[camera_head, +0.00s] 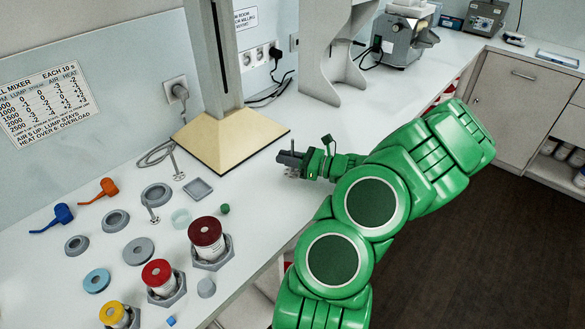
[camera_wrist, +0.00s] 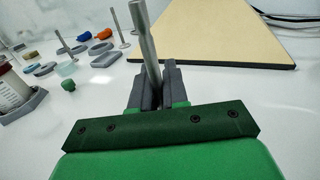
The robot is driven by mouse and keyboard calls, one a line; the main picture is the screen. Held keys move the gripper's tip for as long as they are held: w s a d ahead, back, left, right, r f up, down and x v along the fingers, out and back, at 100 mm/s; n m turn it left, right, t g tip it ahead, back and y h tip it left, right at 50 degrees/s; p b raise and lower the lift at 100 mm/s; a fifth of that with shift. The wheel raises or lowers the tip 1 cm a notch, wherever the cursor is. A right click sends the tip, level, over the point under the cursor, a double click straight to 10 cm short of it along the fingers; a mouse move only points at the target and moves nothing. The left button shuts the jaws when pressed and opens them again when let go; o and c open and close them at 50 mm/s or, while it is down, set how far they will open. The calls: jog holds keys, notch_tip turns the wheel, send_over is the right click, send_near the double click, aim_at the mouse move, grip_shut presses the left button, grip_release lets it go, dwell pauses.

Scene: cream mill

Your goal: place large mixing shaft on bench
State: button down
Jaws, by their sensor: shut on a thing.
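My gripper (camera_head: 291,158) is just above or at the white bench (camera_head: 262,200), to the right of the beige stand base. In the wrist view its dark fingers (camera_wrist: 156,88) are shut on a grey metal mixing shaft (camera_wrist: 147,42). The shaft's upper rod rises above the fingers with a slight tilt. Its lower end is hidden in the wrist view by the gripper. In the head view a small grey piece (camera_head: 292,173) shows beneath the fingers, and I cannot tell whether it touches the bench.
Two other thin shafts (camera_head: 176,162) (camera_head: 151,208) stand at the left among grey rings and a square dish (camera_head: 198,190). Red-lidded jars (camera_head: 206,232) (camera_head: 157,273) stand in front. The stand base (camera_head: 228,135) is close behind my gripper. Bench around my gripper is clear.

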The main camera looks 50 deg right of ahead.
jog(key=shift+r, duration=0.1)
jog(key=shift+r, duration=0.45)
notch_tip(320, 180, up, 2)
jog(key=s+a+r, duration=0.9)
jog(key=s+r, duration=0.1)
jog(key=shift+s, duration=0.25)
jog(key=shift+a, duration=0.15)
